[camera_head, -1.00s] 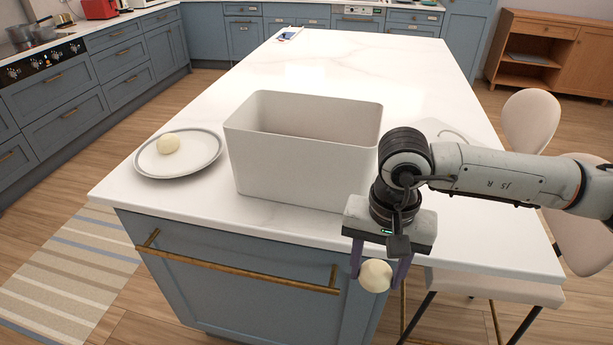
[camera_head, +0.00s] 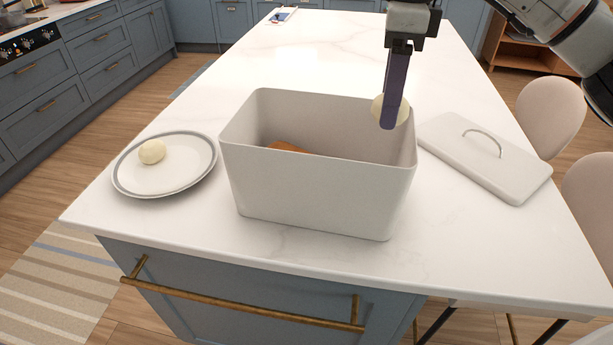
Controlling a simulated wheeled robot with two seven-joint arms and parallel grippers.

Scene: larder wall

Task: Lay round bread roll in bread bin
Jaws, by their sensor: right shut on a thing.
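The white bread bin (camera_head: 310,190) stands open on the island worktop, with something brown (camera_head: 287,146) partly visible inside it. My right gripper (camera_head: 392,112) points down and is shut on a pale round bread roll (camera_head: 378,106). It holds the roll over the right end of the bin, around rim height; the finger hides part of the roll. A second pale round roll (camera_head: 152,151) lies on a grey-rimmed plate (camera_head: 178,181) left of the bin. My left gripper is not in view.
The bin's lid (camera_head: 500,170), with a handle, lies flat on the worktop right of the bin. Chairs (camera_head: 552,118) stand along the right side. The worktop (camera_head: 320,50) behind the bin is mostly clear.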

